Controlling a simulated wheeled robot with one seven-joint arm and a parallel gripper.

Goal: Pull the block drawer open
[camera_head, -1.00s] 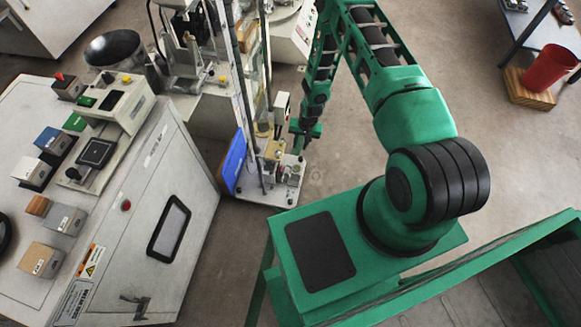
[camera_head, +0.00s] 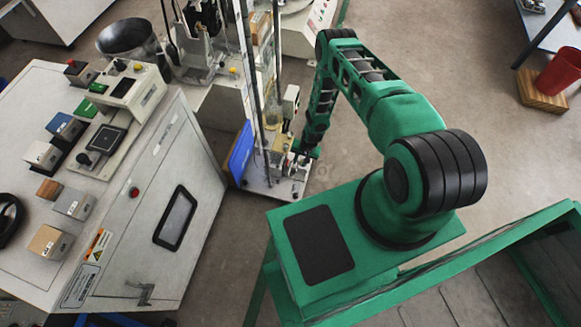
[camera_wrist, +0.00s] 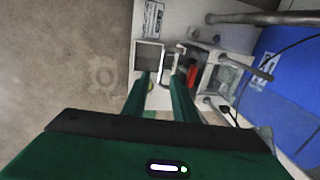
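My gripper (camera_wrist: 163,78) shows in the wrist view as two green fingers held apart, with nothing clearly clamped between them. A pale metal loop, like a handle (camera_wrist: 172,56), shows just beyond and between the fingertips; I cannot tell whether they touch it. To its left is a small square grey-framed box (camera_wrist: 148,57), which may be the block drawer. A red part (camera_wrist: 192,75) lies close to the right finger. In the head view my gripper (camera_head: 305,152) is low beside the base of the tall-column machine (camera_head: 284,185), and its fingers are too small to read.
A blue panel (camera_head: 240,152) stands at the machine's left side and fills the right of the wrist view. The white cabinet (camera_head: 150,235) with several blocks stands left. A red cup (camera_head: 560,72) sits far right.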

